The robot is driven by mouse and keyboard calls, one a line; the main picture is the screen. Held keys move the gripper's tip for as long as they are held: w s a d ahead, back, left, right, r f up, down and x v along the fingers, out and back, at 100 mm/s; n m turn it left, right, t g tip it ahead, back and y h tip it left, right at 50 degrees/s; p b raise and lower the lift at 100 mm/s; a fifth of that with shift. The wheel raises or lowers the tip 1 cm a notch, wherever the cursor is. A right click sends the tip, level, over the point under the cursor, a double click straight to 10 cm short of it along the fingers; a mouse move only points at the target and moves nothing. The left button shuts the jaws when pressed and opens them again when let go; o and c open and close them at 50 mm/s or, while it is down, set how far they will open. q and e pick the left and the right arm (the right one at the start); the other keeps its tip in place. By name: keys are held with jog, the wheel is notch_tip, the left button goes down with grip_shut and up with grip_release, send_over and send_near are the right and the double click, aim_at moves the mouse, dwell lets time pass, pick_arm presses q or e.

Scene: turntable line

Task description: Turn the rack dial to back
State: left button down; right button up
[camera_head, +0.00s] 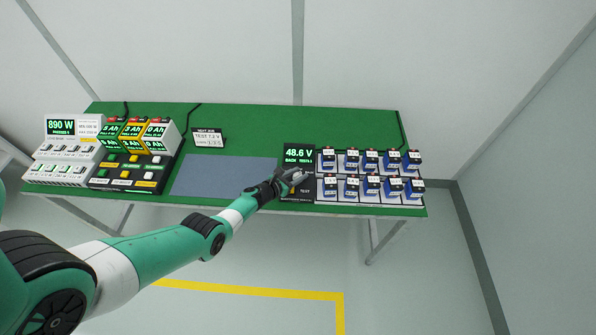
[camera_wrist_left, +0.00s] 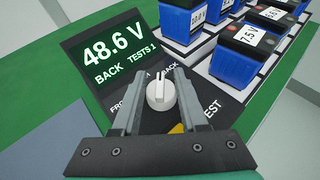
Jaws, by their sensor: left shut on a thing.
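The rack dial is a white knob (camera_wrist_left: 160,92) on the dark tester panel (camera_head: 297,193). The labels FRO..., partly covered, and BACK stand above it. The panel's display (camera_wrist_left: 118,58) reads 48.6 V, BACK and TESTS 1; it also shows in the head view (camera_head: 299,154). My left gripper (camera_head: 296,178) is over the panel, and in the left wrist view its fingers (camera_wrist_left: 159,95) are shut on the dial, one on each side. The knob's narrow ridge points up the panel, towards BACK. My right gripper is not in view.
Two rows of blue batteries (camera_head: 371,160) stand right of the panel. A grey mat (camera_head: 222,176) lies left of it. The green table's back is mostly clear.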

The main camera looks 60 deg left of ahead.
pick_arm(q)
jog(key=shift+m+t+h+b, duration=0.4)
jog(key=shift+m+h+b, duration=0.15)
jog(key=shift+m+h, duration=0.5)
jog(key=shift+h, duration=0.25)
jog(key=c, duration=0.7)
grip_release()
